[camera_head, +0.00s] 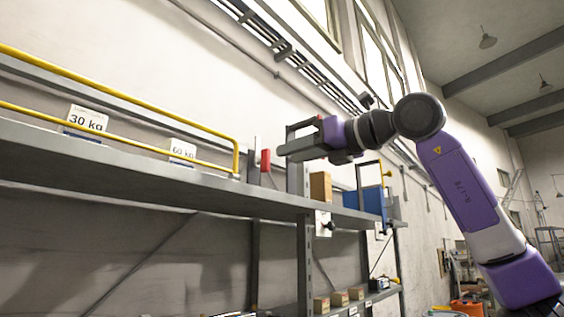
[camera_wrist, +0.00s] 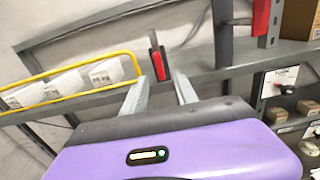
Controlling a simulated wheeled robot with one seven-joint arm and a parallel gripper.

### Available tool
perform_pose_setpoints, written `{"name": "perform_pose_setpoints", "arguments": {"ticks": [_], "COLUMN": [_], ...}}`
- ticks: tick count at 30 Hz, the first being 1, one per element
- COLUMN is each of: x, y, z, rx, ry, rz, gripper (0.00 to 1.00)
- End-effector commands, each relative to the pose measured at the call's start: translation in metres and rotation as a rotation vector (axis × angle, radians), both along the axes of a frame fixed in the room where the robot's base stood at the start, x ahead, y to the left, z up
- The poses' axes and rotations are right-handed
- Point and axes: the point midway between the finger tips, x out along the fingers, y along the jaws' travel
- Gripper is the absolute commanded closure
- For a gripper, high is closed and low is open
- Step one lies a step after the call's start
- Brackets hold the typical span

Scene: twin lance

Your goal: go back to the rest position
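My gripper (camera_head: 286,139) is up at the shelf, at the end of my raised purple arm, and points left in the head view. Its two fingers stand apart with nothing between them. In the wrist view the two pale fingers of the gripper (camera_wrist: 158,86) also show a clear gap. A red and grey upright piece (camera_head: 265,161) stands just beyond the fingertips on the shelf. It shows past the gap in the wrist view (camera_wrist: 158,60), and I see no finger touching it.
The grey shelf (camera_head: 140,180) runs below the gripper, with a yellow rail (camera_head: 120,121) at left. White weight-labelled boxes (camera_head: 88,119) stand behind the rail. A brown box (camera_head: 320,186) and a blue box (camera_head: 366,200) stand to the right. Open air lies above the shelf.

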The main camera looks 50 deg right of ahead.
Motion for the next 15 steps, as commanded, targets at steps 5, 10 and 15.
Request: {"name": "perform_pose_setpoints", "arguments": {"ticks": [5, 10, 15], "x": [-0.0094, -0.0098, -0.0096], "y": [0.0003, 0.0003, 0.0002], "z": [-0.0006, -0.0001, -0.0001], "rx": [-0.001, -0.001, -0.001], "ry": [0.002, 0.002, 0.001], "rz": [0.0, 0.0, 0.0], "gripper": [0.65, 0.65, 0.65]}}
